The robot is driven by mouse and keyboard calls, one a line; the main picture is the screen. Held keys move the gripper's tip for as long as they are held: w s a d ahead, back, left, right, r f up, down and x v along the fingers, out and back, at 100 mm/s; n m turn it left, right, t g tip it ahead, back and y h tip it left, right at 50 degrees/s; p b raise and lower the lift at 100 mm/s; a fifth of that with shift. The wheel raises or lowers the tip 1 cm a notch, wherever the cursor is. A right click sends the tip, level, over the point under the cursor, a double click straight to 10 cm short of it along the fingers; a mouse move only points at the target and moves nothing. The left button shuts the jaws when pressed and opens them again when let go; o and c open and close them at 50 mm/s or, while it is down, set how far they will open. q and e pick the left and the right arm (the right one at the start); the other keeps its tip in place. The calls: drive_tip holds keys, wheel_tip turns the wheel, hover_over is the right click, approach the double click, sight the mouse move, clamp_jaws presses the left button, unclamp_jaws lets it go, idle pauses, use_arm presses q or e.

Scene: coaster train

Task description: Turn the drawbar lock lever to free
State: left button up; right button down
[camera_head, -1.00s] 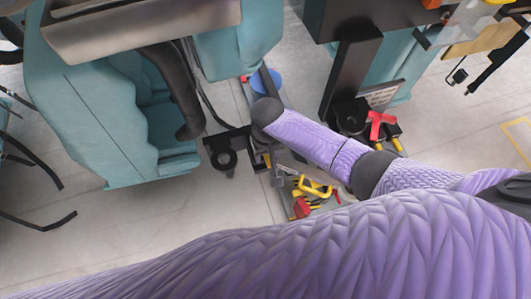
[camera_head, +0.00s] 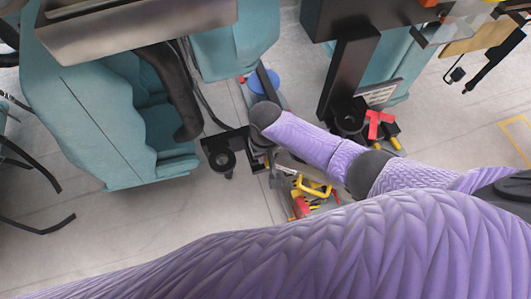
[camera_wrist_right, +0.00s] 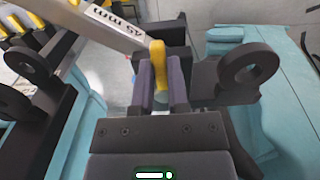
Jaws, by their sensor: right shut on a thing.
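The yellow lever (camera_wrist_right: 158,58) stands upright in the right wrist view. My right gripper (camera_wrist_right: 160,88) is shut on it, with one dark finger on each side of its lower part. A black coupling part with a round eye (camera_wrist_right: 248,72) lies just right of the fingers. In the head view, a black coupling eye (camera_head: 222,159) sits at the end of the teal car (camera_head: 125,120). There my forearm hides most of my right gripper and the lever. My left gripper is not seen.
A tray of tools (camera_head: 311,188) with yellow and red pieces lies below my forearm. A blue round object (camera_head: 265,81) lies above it. A black post (camera_head: 349,75) and a red piece (camera_head: 379,124) stand to the right. Open floor (camera_head: 165,220) is at lower left.

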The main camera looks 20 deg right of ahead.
drive_tip(key=n, duration=0.2)
drive_tip(key=d+n, duration=0.1)
drive_tip(key=n, duration=0.1)
drive_tip(key=d+n+p, duration=0.1)
drive_tip(key=n, duration=0.1)
drive_tip(key=shift+w+d, duration=0.15)
drive_tip(key=shift+w, duration=0.25)
drive_tip(key=n, duration=0.2)
drive_tip(key=w+d+n, duration=0.1)
drive_tip(key=n, duration=0.1)
drive_tip(key=shift+w+d+n+b, duration=0.15)
drive_tip(key=shift+w+n+b, duration=0.15)
drive_tip(key=shift+n, duration=0.65)
drive_tip(key=shift+w+d+n+b, duration=0.15)
drive_tip(key=shift+w+n+b, duration=0.15)
drive_tip(key=shift+n, duration=0.65)
drive_tip(key=c, duration=0.6)
unclamp_jaws()
